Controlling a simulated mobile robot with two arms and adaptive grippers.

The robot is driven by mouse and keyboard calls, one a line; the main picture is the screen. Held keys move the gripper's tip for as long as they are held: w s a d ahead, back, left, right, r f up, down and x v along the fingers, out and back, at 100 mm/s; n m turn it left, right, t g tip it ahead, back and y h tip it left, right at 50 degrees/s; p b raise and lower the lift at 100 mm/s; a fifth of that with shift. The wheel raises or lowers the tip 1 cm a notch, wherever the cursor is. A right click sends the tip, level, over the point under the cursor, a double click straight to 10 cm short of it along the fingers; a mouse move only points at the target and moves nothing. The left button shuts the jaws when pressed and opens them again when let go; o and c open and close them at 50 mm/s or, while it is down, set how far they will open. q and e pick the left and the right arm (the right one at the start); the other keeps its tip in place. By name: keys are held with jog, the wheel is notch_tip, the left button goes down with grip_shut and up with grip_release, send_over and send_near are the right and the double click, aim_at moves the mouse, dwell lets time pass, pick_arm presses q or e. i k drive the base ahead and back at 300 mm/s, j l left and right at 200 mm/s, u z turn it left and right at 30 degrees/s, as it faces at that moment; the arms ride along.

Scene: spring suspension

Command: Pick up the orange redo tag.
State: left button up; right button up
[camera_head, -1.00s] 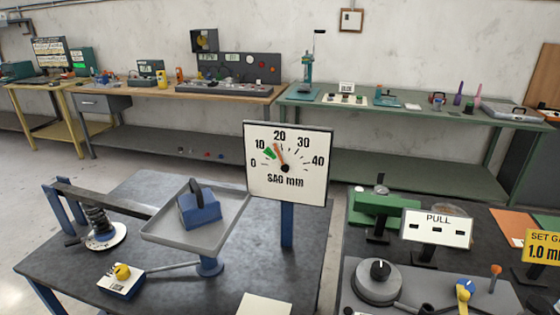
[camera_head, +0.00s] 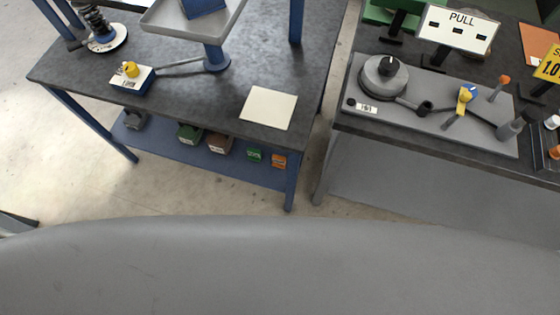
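A small orange tag (camera_head: 279,161) with dark marking sits on the blue lower shelf of the left table, near its right front leg. A similar green tag (camera_head: 254,154) is just to its left. I cannot read the print on either. Neither of my grippers is in view.
The left table (camera_head: 190,105) carries a cream card (camera_head: 268,108), a blue-and-white box with a yellow knob (camera_head: 131,77) and a grey tray (camera_head: 168,22). Green (camera_head: 190,134) and brown (camera_head: 219,143) bins share the shelf (camera_head: 165,146). A narrow gap separates the right bench (camera_head: 400,125).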

aim_at(279, 162)
jog(key=j+z, duration=0.15)
jog(key=j, duration=0.35)
jog(key=k+j+z, duration=0.15)
jog(key=j, duration=0.35)
jog(key=j+z, duration=0.1)
jog(key=j, duration=0.45)
jog(key=k+j+z, duration=0.15)
jog(key=j, duration=0.3)
